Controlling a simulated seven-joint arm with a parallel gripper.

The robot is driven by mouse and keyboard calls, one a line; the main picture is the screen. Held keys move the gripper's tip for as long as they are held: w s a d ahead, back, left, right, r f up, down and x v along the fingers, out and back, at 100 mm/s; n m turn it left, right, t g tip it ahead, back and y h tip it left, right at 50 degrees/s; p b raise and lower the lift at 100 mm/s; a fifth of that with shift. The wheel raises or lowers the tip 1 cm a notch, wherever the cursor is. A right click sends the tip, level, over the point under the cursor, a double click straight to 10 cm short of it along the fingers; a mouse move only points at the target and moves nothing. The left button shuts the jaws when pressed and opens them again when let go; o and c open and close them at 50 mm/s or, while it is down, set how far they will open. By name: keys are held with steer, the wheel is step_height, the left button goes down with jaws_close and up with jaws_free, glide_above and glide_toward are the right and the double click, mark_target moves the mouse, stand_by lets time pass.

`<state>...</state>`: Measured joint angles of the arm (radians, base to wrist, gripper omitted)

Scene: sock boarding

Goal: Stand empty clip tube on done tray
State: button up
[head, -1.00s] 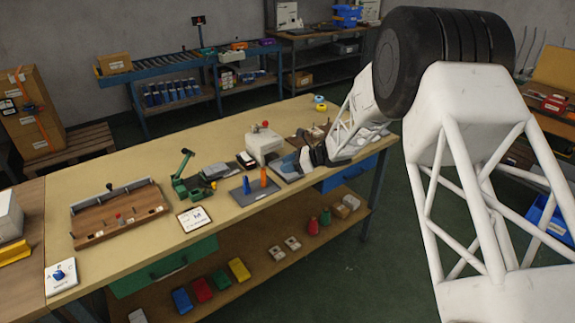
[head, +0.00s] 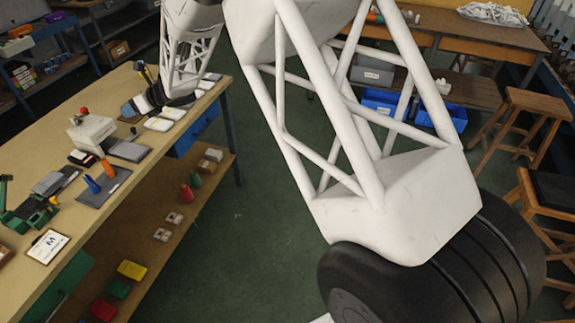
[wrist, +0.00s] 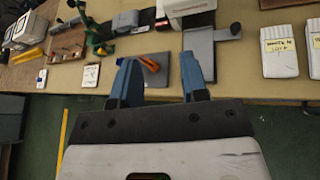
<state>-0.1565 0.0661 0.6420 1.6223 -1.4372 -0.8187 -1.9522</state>
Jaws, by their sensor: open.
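I cannot tell which is the empty clip tube. The orange one also shows in the wrist view (wrist: 149,63), between my fingers; the blue one is not clear there. A grey tray (head: 130,151) lies behind the mat, also in the wrist view (wrist: 199,47); whether it is the done tray is unclear. My gripper (head: 129,109) is at the bench's right end, apart from the tubes. In the wrist view my gripper (wrist: 159,60) is open and empty.
White packs (head: 159,124) lie near the bench's right end, close to my gripper. A white machine (head: 92,132) stands behind the tray. A card marked M (head: 47,246) and a green device (head: 10,215) are at the left.

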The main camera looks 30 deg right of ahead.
steer(key=s+d+r+m+t+h, duration=0.3)
steer(key=s+d+r+m+h, duration=0.25)
steer(key=d+r+m, duration=0.35)
steer(key=s+d+r+m+t+h, duration=0.2)
steer(key=s+d+r+m+h, duration=0.3)
steer(key=d+m, duration=0.6)
steer(key=s+d+r+m+g+h, duration=0.1)
steer(key=s+d+m, duration=0.2)
steer(key=s+m, duration=0.3)
steer(key=s+d+r+m+g+h, duration=0.1)
steer(key=s+d+m+h, duration=0.2)
steer(key=s, duration=0.5)
steer(key=s+f+m+g+y, duration=0.1)
steer(key=s+f+m+g, duration=0.1)
steer(key=s+m, duration=0.6)
steer(key=s+f+m+g+y, duration=0.2)
steer(key=s+m, duration=0.6)
steer(key=s, duration=1.3)
steer(key=g, duration=0.2)
steer(key=shift+s+d+g, duration=0.25)
steer(key=shift+g, duration=0.15)
